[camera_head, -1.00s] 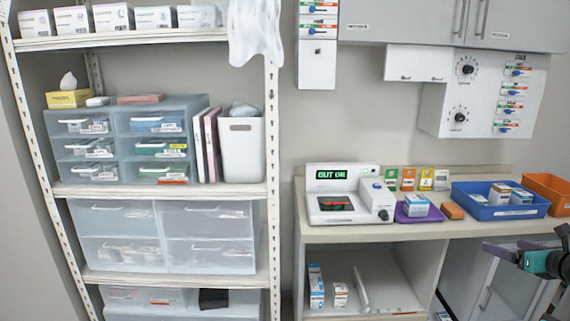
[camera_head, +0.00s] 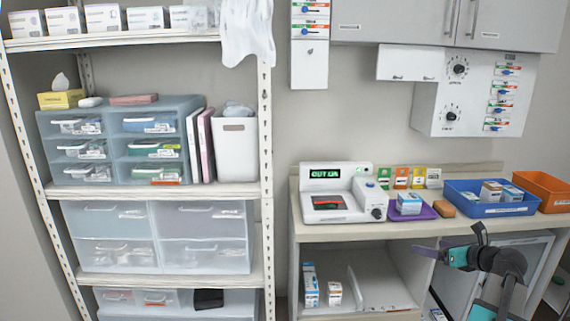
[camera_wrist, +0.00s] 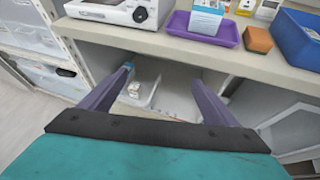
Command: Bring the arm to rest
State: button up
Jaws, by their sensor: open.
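My gripper (camera_head: 428,250) is in front of the counter's lower opening in the head view, pointing left, with purple fingers and a teal body. In the wrist view my gripper (camera_wrist: 160,80) shows two purple fingers spread wide apart with nothing between them. Beyond the fingers lies the open shelf below the counter (camera_wrist: 270,66). My dark arm link (camera_head: 503,262) bends down at the lower right of the head view.
A white device (camera_head: 340,193) with a green display, a purple tray (camera_head: 425,213) and a blue bin (camera_head: 490,209) stand on the counter. Small boxes (camera_head: 310,287) stand on the shelf below. Shelving (camera_head: 150,192) fills the left. Wall cabinets (camera_head: 395,25) hang above.

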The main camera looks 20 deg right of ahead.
jog(key=w+a+f+n+g+y, duration=0.1)
jog(key=w+a+f+y, duration=0.1)
jog(key=w+a+f, duration=0.35)
jog(key=w+a+f+n+g+y, duration=0.1)
jog(key=w+a+f, duration=0.1)
jog(key=a+f, duration=0.55)
jog(key=w+a+f+n+g+y, duration=0.15)
jog(key=w+a+f, duration=0.25)
jog(key=a, duration=0.5)
jog(key=s+a+f+n+g+y, duration=0.1)
jog(key=s+a+f+n+g, duration=0.15)
jog(key=a+f, duration=0.8)
jog(key=s+a+f+n+g+y, duration=0.1)
jog(key=a+f+n+g+y, duration=0.15)
jog(key=a+f, duration=0.8)
jog(key=s+a+f+n+g+h, duration=0.1)
jog(key=s+a+f+n+g, duration=0.2)
jog(key=s+a+f+n, duration=0.45)
jog(key=s+a+f+n+g+h, duration=0.2)
jog(key=s+a+f+n+g, duration=0.25)
jog(key=s+a, duration=0.6)
jog(key=s+d+f+n+g+h, duration=0.1)
jog(key=s+d+f+n+h, duration=0.1)
jog(key=s+n, duration=0.4)
jog(key=s+d+f+n+g+h, duration=0.1)
jog(key=s+d+n, duration=0.3)
jog(key=n, duration=0.7)
jog(key=shift+s+f+h, duration=0.45)
jog(key=shift+s+h, duration=0.25)
jog(key=shift+s, duration=0.7)
